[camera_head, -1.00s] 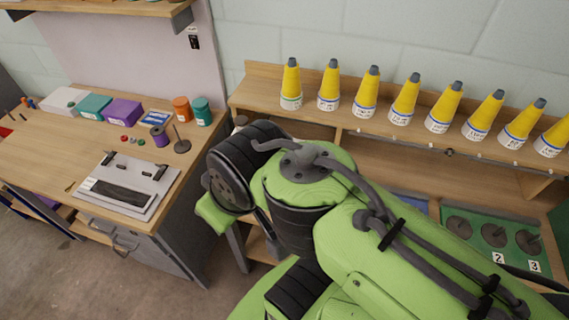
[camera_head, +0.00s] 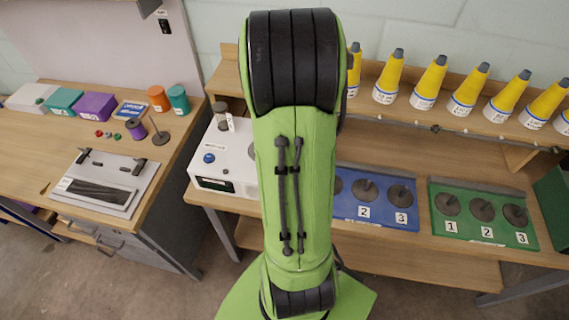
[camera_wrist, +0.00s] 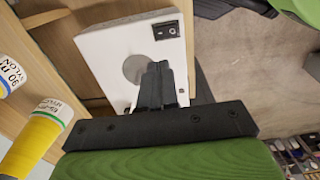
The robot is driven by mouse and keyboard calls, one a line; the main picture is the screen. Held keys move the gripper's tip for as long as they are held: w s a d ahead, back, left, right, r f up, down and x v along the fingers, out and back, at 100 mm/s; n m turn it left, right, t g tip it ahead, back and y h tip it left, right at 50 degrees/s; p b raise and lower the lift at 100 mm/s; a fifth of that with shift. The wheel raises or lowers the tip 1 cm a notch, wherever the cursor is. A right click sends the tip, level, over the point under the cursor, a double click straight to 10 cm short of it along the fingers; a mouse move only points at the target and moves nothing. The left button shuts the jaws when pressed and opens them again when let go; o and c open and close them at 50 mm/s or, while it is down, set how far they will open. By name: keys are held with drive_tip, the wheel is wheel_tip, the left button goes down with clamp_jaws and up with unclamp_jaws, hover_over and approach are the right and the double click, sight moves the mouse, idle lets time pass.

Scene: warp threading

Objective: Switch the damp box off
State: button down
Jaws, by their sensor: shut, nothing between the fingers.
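The damp box appears to be the white box (camera_head: 212,172) on the bench left of my arm, partly hidden by it. It has a blue round knob (camera_head: 209,158) on it. In the wrist view a white box (camera_wrist: 105,55) shows a black rocker switch (camera_wrist: 166,30) near its far right corner and a grey round disc on its face. My gripper (camera_wrist: 157,68) is shut and empty in front of this face. Its tips overlap the disc's edge in the picture, below the switch; I cannot tell whether they touch. The head view hides the gripper behind my arm.
Yellow cones (camera_head: 428,82) stand on the shelf, and two show at the left of the wrist view (camera_wrist: 38,135). A blue tray (camera_head: 347,208) and a green tray (camera_head: 463,234) with numbered discs lie right of my arm. Another table (camera_head: 60,140) stands left.

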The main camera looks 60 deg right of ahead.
wheel_tip(320, 180, down, 14)
drive_tip(key=shift+f+b, duration=0.1)
drive_tip(key=shift+b, duration=1.05)
drive_tip(key=shift+d+f+b, duration=0.1)
drive_tip(key=shift+f+b, duration=0.1)
drive_tip(key=shift+b, duration=0.1)
